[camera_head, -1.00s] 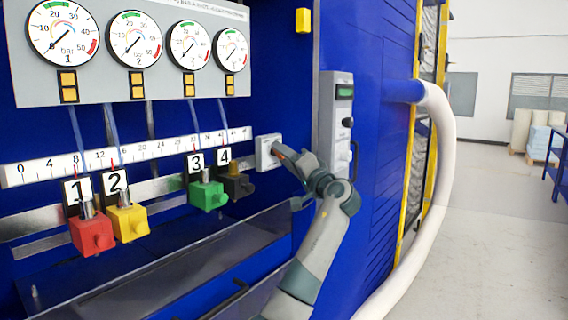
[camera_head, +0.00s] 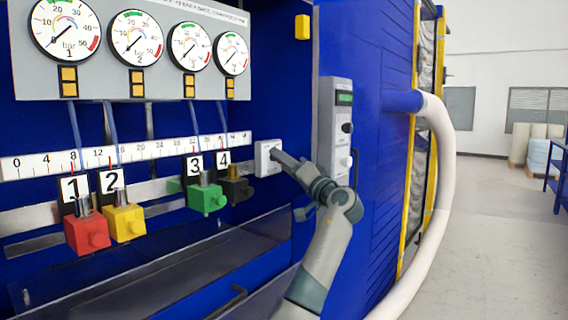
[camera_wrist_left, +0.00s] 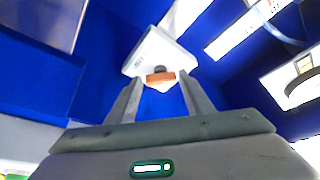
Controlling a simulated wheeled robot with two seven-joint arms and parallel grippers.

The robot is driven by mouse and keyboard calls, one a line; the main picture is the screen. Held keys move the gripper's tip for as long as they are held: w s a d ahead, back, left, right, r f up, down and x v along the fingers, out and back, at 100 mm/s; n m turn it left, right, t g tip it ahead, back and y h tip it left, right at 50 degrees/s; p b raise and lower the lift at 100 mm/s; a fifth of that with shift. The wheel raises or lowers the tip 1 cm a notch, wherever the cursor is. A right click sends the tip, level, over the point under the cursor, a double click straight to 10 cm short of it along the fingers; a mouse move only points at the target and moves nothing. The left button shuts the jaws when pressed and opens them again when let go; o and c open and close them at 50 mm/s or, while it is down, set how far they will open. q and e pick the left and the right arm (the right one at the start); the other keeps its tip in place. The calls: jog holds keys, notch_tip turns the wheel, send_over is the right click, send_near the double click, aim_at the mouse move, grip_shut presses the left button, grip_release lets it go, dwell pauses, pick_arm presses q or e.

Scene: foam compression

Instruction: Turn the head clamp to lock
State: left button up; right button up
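The head clamp appears to be the white square box (camera_head: 268,158) on the blue machine wall, right of block 4. In the left wrist view this white box (camera_wrist_left: 160,50) carries a dark round knob with an orange bar (camera_wrist_left: 161,77) lying crosswise. My left gripper (camera_head: 275,153) is up against the box front, seen edge-on in the head view. In the left wrist view its two fingers (camera_wrist_left: 160,80) are spread apart, with the orange bar between or just past their tips. I cannot tell whether they touch it. My right gripper is not in view.
A grey control panel (camera_head: 335,140) stands close right of the gripper. A white hose (camera_head: 440,200) curves down farther right.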

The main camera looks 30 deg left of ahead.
pick_arm(q)
jog(key=shift+o, duration=0.6)
jog(key=shift+r, duration=0.1)
jog(key=shift+d, duration=0.1)
jog(key=b+v, duration=0.1)
jog(key=v, duration=1.6)
jog(key=shift+d, duration=0.15)
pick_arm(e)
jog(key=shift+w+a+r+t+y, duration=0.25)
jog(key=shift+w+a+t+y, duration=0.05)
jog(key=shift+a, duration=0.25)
